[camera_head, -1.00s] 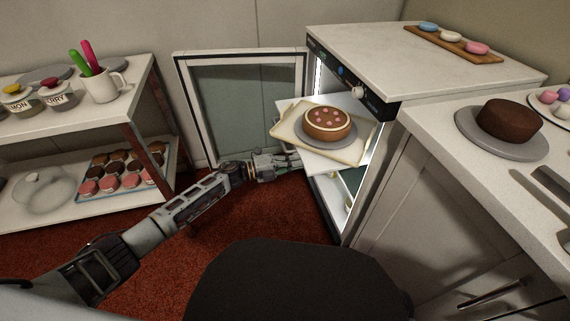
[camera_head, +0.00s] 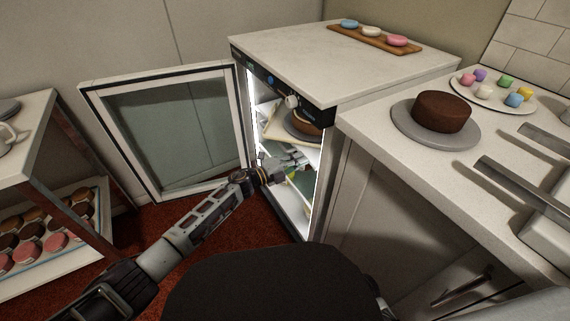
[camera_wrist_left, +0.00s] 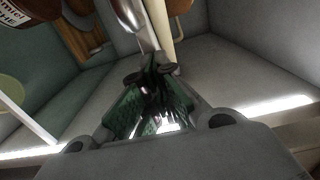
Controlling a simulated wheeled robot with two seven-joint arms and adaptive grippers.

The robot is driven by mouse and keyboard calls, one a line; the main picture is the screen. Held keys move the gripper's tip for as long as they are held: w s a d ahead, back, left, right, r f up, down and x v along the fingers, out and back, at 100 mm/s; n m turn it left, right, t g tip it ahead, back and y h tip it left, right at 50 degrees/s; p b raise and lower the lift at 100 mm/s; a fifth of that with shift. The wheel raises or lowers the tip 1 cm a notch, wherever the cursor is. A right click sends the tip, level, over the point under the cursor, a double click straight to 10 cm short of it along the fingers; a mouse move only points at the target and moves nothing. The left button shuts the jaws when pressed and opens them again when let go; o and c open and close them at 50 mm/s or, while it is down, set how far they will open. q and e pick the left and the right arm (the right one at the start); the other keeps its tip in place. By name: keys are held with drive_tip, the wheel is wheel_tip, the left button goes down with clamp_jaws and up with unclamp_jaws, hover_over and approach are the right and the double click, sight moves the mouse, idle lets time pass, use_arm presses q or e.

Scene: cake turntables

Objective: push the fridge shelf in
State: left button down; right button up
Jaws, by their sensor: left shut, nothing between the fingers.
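The small fridge (camera_head: 344,58) stands with its glass door (camera_head: 175,135) swung open to the left. Its white shelf (camera_head: 311,154) is mostly inside the lit opening. A cream tray (camera_head: 273,128) on the shelf carries a brown cake (camera_head: 303,127), partly hidden by the fridge's control panel and side. My left gripper (camera_head: 300,162) is at the shelf's front edge, within the opening. It is shut and empty; I cannot tell whether it touches the shelf. In the left wrist view the fingers (camera_wrist_left: 158,90) are close together inside the fridge. My right gripper is not in view.
Red carpet lies before the fridge.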

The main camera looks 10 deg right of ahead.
sight(308, 155)
use_arm(q)
drive_tip(key=b+x, duration=0.1)
drive_tip(key=x, duration=0.2)
drive_tip(key=shift+w+d, duration=0.15)
drive_tip(key=shift+d, duration=0.3)
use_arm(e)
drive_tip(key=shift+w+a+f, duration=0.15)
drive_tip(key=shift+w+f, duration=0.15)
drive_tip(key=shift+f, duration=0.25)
use_arm(q)
drive_tip(key=shift+r, duration=0.25)
